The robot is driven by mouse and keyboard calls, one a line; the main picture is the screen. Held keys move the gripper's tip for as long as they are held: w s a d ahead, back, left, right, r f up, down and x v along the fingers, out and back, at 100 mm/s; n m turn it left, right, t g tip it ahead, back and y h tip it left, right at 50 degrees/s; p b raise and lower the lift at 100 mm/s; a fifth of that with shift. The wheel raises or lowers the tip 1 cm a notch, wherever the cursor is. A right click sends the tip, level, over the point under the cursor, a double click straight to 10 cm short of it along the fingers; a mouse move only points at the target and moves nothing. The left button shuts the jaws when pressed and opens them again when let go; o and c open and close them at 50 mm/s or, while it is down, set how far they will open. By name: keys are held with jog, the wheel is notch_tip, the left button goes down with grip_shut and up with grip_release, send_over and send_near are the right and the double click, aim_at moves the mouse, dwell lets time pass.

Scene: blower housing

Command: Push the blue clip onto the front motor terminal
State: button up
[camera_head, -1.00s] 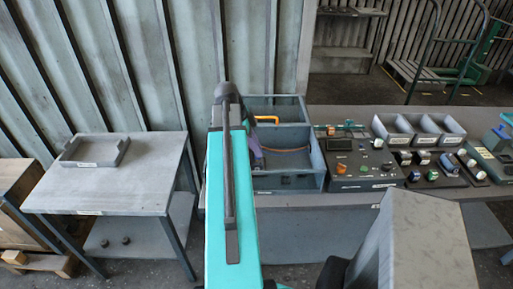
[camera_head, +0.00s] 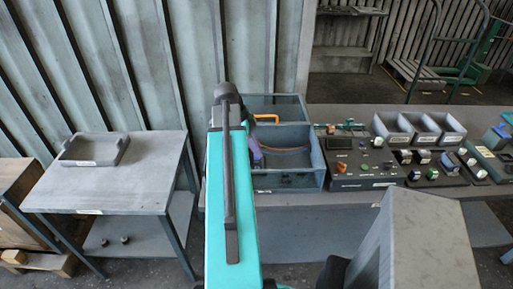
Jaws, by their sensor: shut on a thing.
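My teal arm (camera_head: 232,205) rises through the middle of the picture and hides the left side of a grey open housing (camera_head: 312,160). The housing has two compartments split by a wall. An orange loop (camera_head: 266,118) shows in the rear compartment. A thin brown-orange wire (camera_head: 290,149) runs across the front one. A purple-blue part (camera_head: 257,153) shows just right of my arm, too small and too covered to name. My gripper is hidden behind the arm. I cannot make out the blue clip or the front motor terminal.
Right of the housing, a dark control panel (camera_head: 352,183) with knobs stands on the bench (camera_head: 350,115). Grey bins (camera_head: 420,126) and small coloured parts (camera_head: 448,160) lie farther right. A separate table (camera_head: 100,192) at left holds a shallow tray (camera_head: 94,162) and has free room.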

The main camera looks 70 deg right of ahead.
jog(key=shift+f, duration=0.45)
jog(key=o, duration=0.9)
jog(key=shift+r, duration=0.15)
jog(key=b+v, duration=0.4)
jog(key=v, duration=0.9)
jog(key=shift+r, duration=0.25)
jog(key=shift+w+r, duration=0.1)
jog(key=shift+r, duration=0.05)
